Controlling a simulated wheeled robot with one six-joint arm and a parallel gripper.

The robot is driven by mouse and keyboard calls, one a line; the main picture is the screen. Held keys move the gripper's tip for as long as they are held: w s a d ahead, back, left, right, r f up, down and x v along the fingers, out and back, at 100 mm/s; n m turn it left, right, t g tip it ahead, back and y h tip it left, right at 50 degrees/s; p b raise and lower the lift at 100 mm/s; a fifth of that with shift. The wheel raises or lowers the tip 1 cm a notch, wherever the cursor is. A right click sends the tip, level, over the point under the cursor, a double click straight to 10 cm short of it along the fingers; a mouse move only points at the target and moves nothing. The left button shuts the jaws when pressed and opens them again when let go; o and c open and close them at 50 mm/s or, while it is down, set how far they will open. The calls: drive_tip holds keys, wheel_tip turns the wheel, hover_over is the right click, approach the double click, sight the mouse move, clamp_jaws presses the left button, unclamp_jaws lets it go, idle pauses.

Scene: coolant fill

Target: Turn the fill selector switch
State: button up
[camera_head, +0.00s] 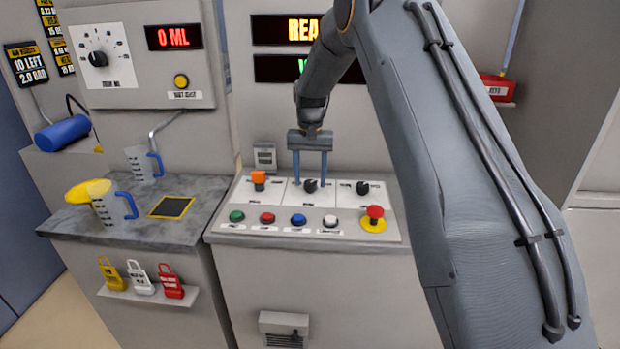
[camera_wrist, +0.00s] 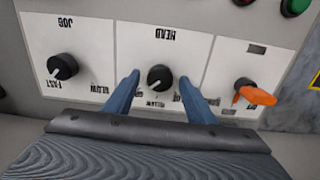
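Three switches sit in a row on the white strip of the console. The middle one is a black knob (camera_head: 311,185), also in the wrist view (camera_wrist: 160,78). To its left in the head view is an orange-handled switch (camera_head: 259,178), seen at the right in the wrist view (camera_wrist: 254,95). To its right is another black knob (camera_head: 362,187), at the left in the wrist view (camera_wrist: 63,66). I cannot read which is the fill selector. My gripper (camera_head: 310,175) points down, open, its blue fingers (camera_wrist: 159,82) on either side of the middle knob with visible gaps.
Several push buttons (camera_head: 298,220) and a red emergency stop (camera_head: 375,213) line the console's front. A side counter (camera_head: 130,228) holds measuring jugs (camera_head: 145,166) and a yellow funnel-like piece (camera_head: 80,193). Above it is a dial panel (camera_head: 120,60) with a 0 ML display (camera_head: 173,37).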

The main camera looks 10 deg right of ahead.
sight(310, 182)
drive_tip(key=shift+r, duration=0.1)
drive_tip(key=shift+r+b, duration=1.1)
drive_tip(key=shift+r, duration=2.7)
drive_tip(key=s+f+n, duration=0.1)
drive_tip(key=s+f, duration=0.2)
drive_tip(key=s, duration=0.9)
drive_tip(key=s+f+n, duration=0.1)
drive_tip(key=s+f, duration=0.2)
drive_tip(key=s, duration=0.9)
drive_tip(key=s+f+n, duration=0.1)
drive_tip(key=s+f, duration=0.2)
drive_tip(key=s, duration=0.9)
drive_tip(key=shift+n+t, duration=0.4)
